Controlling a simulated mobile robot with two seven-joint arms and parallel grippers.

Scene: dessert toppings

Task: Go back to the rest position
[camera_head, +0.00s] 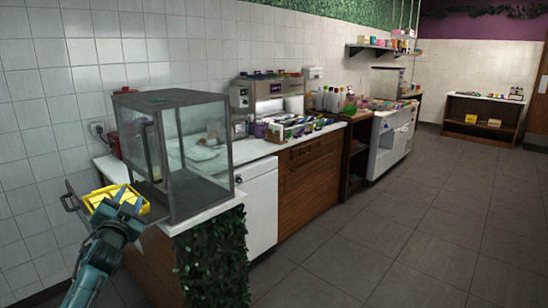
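My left gripper (127,198) comes in from the lower left on my teal arm. Its two dark fingers look spread apart, in front of and partly over a yellow tray-like container (98,195). I cannot tell whether the fingers touch the container. The gripper is just left of the glass display case, near the left end of the counter. My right gripper is not in view.
A glass case (204,140) with a dark frame stands on the white-topped counter (250,148). Beyond it are a machine (268,88), bottles and several topping containers. A leafy panel (214,262) covers the counter's near end. The grey tiled floor (400,240) at right is clear.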

